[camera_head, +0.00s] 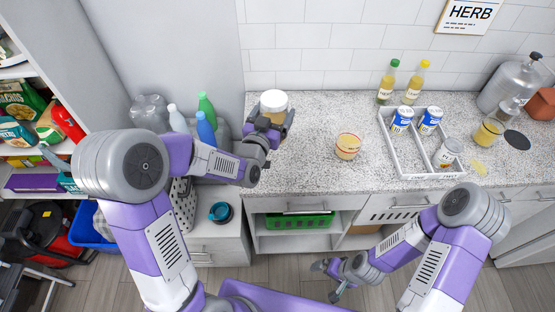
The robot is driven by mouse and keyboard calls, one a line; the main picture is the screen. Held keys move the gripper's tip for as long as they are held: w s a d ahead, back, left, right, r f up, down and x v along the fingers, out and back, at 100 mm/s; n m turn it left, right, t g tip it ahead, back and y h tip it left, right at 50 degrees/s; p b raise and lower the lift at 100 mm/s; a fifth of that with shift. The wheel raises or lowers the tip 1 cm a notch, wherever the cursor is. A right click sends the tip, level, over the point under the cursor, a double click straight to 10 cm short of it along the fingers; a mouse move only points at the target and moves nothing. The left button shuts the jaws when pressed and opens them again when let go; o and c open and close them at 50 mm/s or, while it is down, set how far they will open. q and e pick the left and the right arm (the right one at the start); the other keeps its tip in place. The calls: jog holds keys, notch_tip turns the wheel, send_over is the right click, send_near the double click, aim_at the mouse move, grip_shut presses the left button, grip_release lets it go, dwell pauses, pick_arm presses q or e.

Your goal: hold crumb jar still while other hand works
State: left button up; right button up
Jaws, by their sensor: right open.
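A jar with a pale lid (273,99) stands on the speckled counter near its left end, and it may be the crumb jar. My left gripper (272,124) is at the front of this jar and hides its lower part. I cannot tell whether its fingers are closed on the jar. A second, smaller jar (348,147) with yellowish contents and a reddish band stands apart to the right, with no gripper at it. My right gripper (328,281) is open and empty, low in front of the cabinets and away from the counter.
A white divided tray (410,172) holds several cans. Two yellow bottles (401,82) stand behind it. A glass of yellow contents (487,132) and a large metal-topped jar (510,84) are at the right. The counter (318,118) is clear between the two jars.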

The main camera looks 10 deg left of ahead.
pick_arm(q)
jog(key=shift+w+f+b, duration=0.25)
jog(key=shift+w+f, duration=0.05)
jog(key=shift+f, duration=0.25)
jog(key=shift+w+f+b, duration=0.2)
jog(key=shift+w+f, duration=0.05)
jog(key=shift+f, duration=0.25)
jog(key=shift+s+r, duration=0.2)
jog(key=shift+f+b, duration=0.45)
jog(key=shift+f, duration=2.75)
pick_arm(e)
jog(key=shift+w+f, duration=0.2)
jog(key=shift+f, duration=0.55)
jog(key=shift+w+f, duration=0.2)
jog(key=shift+f, duration=0.5)
pick_arm(q)
jog(key=shift+w+f+b, duration=0.1)
jog(key=shift+f+b, duration=0.25)
jog(key=shift+f, duration=1.55)
pick_arm(e)
jog(key=shift+f, duration=0.35)
pick_arm(q)
jog(key=shift+f, duration=0.15)
jog(key=o, duration=1.9)
jog(key=shift+c, duration=0.2)
pick_arm(e)
jog(key=shift+f, duration=0.15)
